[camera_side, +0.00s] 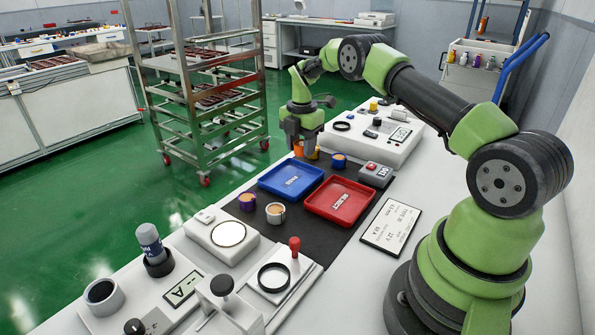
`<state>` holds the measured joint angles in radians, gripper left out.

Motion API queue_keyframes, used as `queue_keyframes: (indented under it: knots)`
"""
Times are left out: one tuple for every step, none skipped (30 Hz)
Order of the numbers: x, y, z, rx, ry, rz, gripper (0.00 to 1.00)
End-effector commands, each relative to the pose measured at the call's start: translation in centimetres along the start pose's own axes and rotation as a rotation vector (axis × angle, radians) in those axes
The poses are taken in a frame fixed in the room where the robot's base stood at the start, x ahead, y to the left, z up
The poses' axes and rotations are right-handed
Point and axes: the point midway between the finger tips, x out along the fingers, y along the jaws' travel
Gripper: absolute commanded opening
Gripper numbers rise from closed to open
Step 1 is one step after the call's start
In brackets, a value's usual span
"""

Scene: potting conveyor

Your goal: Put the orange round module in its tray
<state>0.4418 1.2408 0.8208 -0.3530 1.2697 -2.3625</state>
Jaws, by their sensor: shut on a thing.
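My gripper (304,147) points down at the far end of the dark mat, behind the trays. It is shut on the orange round module (298,149), which is partly hidden by the fingers. I cannot tell whether the module touches the mat. A blue tray (268,183) with a white label lies in front of it and to the left. A red tray (311,207) labelled REJECT lies nearer and to the right. Both trays look empty.
A blue module (339,162) stands right of my gripper. A purple module (247,203) and a whitish one (276,214) stand left of the trays. Bench instruments (230,234) fill the front.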

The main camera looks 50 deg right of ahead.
Motion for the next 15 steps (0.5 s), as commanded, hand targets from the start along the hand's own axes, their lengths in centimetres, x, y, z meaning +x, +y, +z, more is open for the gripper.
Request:
queue_keyframes:
  knots:
    - [1.0, -0.1, -0.1, -0.001, 0.001, -0.003, 0.13]
    - [1.4, 0.0, -0.1, 0.0, 0.001, -0.002, 0.13]
    - [1.9, 0.0, -0.1, 0.0, 0.001, -0.001, 0.13]
    - [2.1, 0.0, -0.1, -0.001, 0.0, -0.001, 0.13]
    - [2.4, 0.0, -0.1, -0.001, 0.0, 0.0, 0.13]
    - [2.8, 0.0, -0.1, -0.001, 0.0, 0.0, 0.13]
    - [3.2, 0.0, -0.1, -0.001, 0.001, -0.001, 0.13]
    - [3.6, 0.0, -0.1, -0.001, 0.001, -0.001, 0.13]
    - [4.3, 0.0, -0.1, -0.002, 0.0, -0.001, 0.13]
    - [4.8, 0.0, -0.1, -0.002, 0.001, -0.002, 0.13]
    - [5.2, 0.0, -0.1, -0.001, 0.0, -0.001, 0.13]
    - [5.6, 0.0, -0.1, -0.001, 0.0, -0.001, 0.13]
    - [5.9, 0.0, -0.1, -0.001, 0.0, 0.0, 0.13]
    - [6.1, 0.0, -0.1, -0.001, -0.001, 0.0, 0.13]
    - [6.2, 0.0, -0.1, -0.001, -0.001, 0.001, 0.13]
